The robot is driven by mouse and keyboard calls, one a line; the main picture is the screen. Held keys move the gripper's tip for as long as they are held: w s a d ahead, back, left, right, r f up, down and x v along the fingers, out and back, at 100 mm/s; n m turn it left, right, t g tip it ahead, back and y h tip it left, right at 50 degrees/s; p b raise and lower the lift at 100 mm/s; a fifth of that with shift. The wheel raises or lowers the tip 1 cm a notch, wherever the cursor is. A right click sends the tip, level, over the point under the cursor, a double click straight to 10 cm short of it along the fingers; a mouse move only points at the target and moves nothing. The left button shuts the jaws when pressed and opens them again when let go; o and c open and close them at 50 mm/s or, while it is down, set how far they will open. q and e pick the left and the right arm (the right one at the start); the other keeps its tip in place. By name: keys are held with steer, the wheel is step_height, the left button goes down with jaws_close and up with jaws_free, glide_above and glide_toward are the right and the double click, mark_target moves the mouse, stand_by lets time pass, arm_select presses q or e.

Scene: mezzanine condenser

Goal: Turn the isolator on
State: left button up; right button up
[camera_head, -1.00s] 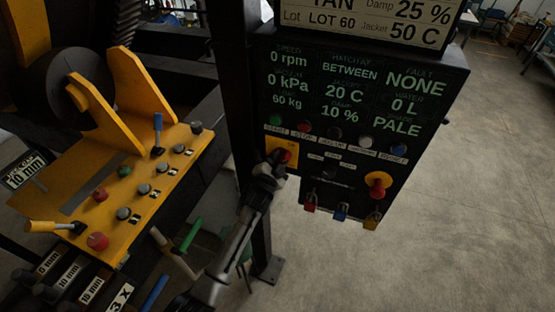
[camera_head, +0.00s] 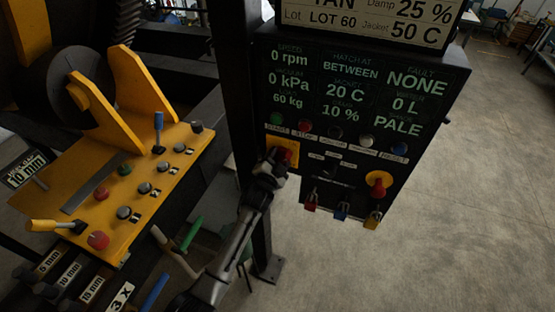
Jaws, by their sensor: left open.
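The control panel (camera_head: 435,95) is a black box with lit green-white readouts, such as 0 rpm, 20 C and NONE. On its lower left is a yellow plate (camera_head: 291,145), which I take to be the isolator's. My left gripper (camera_head: 276,160) is open in front of this plate. It hides the plate's middle and the switch handle, so I cannot tell the handle's position or whether the fingers touch it. My right gripper is not in view.
A red knob on yellow (camera_head: 378,183) and hanging padlocks (camera_head: 341,212) are to the right. A yellow console (camera_head: 110,200) stands left. Open floor (camera_head: 450,240) lies right.

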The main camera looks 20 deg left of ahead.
arm_select(q)
steer(key=s+b, duration=0.1)
steer(key=s, duration=1.2)
steer(key=shift+s+b, duration=0.3)
steer(key=shift+s, duration=0.1)
